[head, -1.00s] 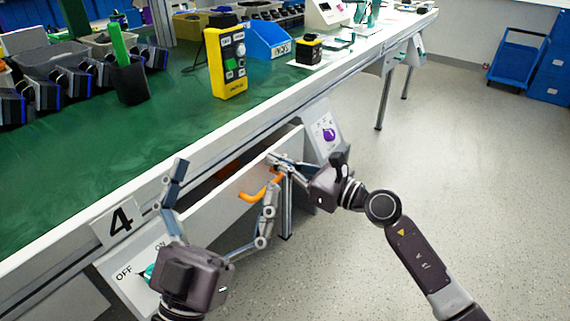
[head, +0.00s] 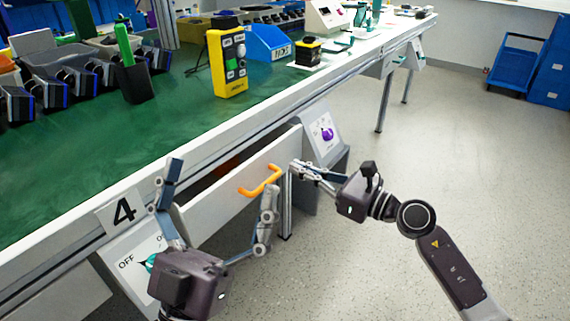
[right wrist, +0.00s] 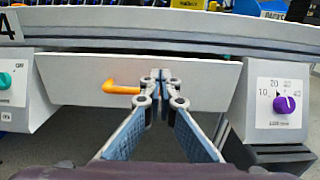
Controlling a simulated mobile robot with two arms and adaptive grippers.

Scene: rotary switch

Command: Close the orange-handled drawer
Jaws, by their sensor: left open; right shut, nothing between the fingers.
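The white drawer (head: 215,200) under the bench stands partly open, with a dark gap behind its front panel. Its orange handle (head: 262,182) is on the front panel; in the right wrist view the handle (right wrist: 120,89) is partly hidden behind my fingers. My left gripper (head: 220,190) is open, in front of the drawer's left part, its fingers spread and empty. My right gripper (head: 296,168) is shut and empty, just right of the handle in the head view. In the right wrist view its fingertips (right wrist: 160,78) are in front of the drawer panel; I cannot tell whether they touch it.
A panel with a purple knob (head: 327,133) is right of the drawer; one with a teal knob (head: 151,263) is left. The green bench top (head: 180,125) holds a yellow control box (head: 229,65) and bins. The floor (head: 470,190) at right is clear.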

